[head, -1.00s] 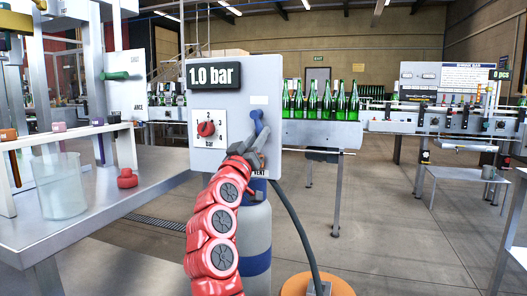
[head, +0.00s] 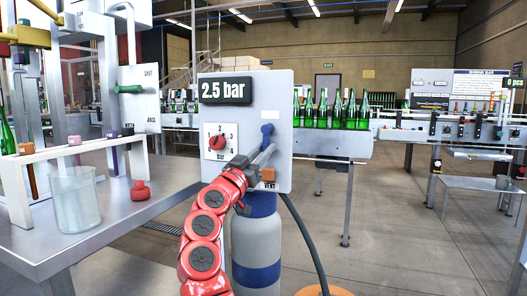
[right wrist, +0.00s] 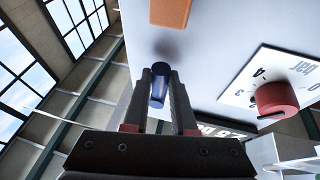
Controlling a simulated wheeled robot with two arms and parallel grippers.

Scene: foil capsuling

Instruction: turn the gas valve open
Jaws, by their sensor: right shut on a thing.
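A blue valve handle (head: 267,131) is on the front of a pale grey panel (head: 282,95), partly hidden by my right gripper. My right gripper (head: 264,156) reaches up to it from below and is shut on it. In the right wrist view the two dark fingers (right wrist: 160,105) close on either side of the handle's blue end (right wrist: 159,84). A display (head: 225,90) on the panel reads 2.5 bar. A red knob (head: 217,143) on a numbered bar dial is left of the handle. My left gripper is out of view.
An orange button (head: 268,175) marked VENT is just below the gripper. A grey and blue gas cylinder (head: 257,245) stands under the panel with a dark hose. At left, a bench holds a clear beaker (head: 76,200) and a red knob-shaped piece (head: 140,190). Green bottles (head: 337,110) stand behind.

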